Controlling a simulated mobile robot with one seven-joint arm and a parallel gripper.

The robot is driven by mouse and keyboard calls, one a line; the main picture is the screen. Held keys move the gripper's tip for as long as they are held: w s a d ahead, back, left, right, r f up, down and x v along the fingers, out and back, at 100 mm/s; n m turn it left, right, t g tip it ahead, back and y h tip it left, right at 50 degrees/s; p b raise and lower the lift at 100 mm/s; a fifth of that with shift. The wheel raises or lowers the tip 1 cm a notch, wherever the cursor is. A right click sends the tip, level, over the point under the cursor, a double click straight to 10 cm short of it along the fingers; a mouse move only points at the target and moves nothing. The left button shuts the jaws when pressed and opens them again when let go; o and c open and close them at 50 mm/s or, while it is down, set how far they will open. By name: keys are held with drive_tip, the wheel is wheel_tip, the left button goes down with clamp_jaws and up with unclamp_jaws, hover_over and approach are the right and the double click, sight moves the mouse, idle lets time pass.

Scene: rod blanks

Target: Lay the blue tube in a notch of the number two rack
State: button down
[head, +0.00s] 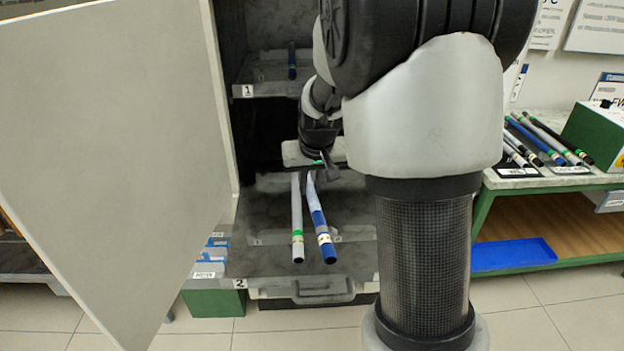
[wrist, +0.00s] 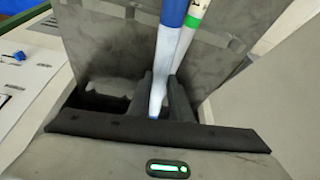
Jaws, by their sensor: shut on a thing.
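The blue tube (head: 319,225), with a pale end and a cream band, is gripped near its pale far end. My gripper (head: 316,174) is shut on it inside the open cabinet, above the number two rack (head: 250,264). In the wrist view, the tube (wrist: 172,45) runs up from between the dark fingers of my gripper (wrist: 160,103). A grey-white tube with a green band (head: 297,215) is just left of it. I cannot tell whether the blue tube touches the rack; its notches are not clear.
A large grey door panel (head: 110,130) stands open at left. At right, a green-framed bench (head: 486,190) holds several tubes (head: 545,142) and a blue tray (head: 515,255).

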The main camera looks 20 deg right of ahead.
drive_tip(key=w+d+r+m+p, duration=0.1)
drive_tip(key=w+d+r+p, duration=0.1)
drive_tip(key=w+d, duration=0.45)
drive_tip(key=b, duration=0.1)
hover_over(332, 209)
wheel_tip(332, 209, down, 5)
drive_tip(key=shift+h, duration=0.3)
drive_tip(key=shift+s+f, duration=0.1)
drive_tip(key=shift+f, duration=2.35)
drive_tip(key=shift+f+b, duration=0.15)
drive_tip(key=shift+b, duration=0.2)
drive_tip(key=shift+f, duration=0.15)
drive_tip(key=c, duration=1.6)
unclamp_jaws()
